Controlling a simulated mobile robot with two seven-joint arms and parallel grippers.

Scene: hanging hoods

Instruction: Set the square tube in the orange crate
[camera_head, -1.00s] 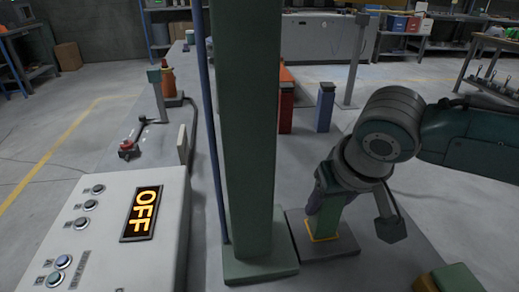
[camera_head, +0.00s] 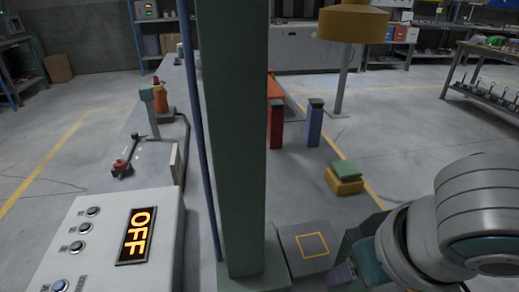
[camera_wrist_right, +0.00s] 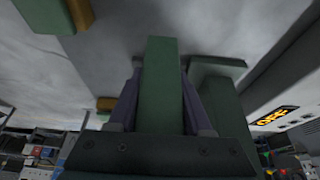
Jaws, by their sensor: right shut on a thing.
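The square tube (camera_wrist_right: 160,88) is long and green; in the right wrist view it lies between the two grey-purple fingers of my right gripper (camera_wrist_right: 161,70), which is shut on it. In the head view my right gripper (camera_head: 345,272) is at the lower right, beside a grey plate (camera_head: 301,252) with a yellow square outline, and the outline is bare. My own wrist hides much of the tube there. An orange box-like thing (camera_head: 290,89), perhaps the orange crate, shows at the back behind the green column, partly hidden; its inside cannot be seen. My left gripper is out of view.
A tall green column (camera_head: 234,140) stands left of the plate. A control box with an OFF sign (camera_head: 105,240) is at the lower left. Red (camera_head: 276,124) and blue (camera_head: 314,123) posts, a green-and-yellow block (camera_head: 345,178) and an orange-yellow hanging hood (camera_head: 353,23) are beyond.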

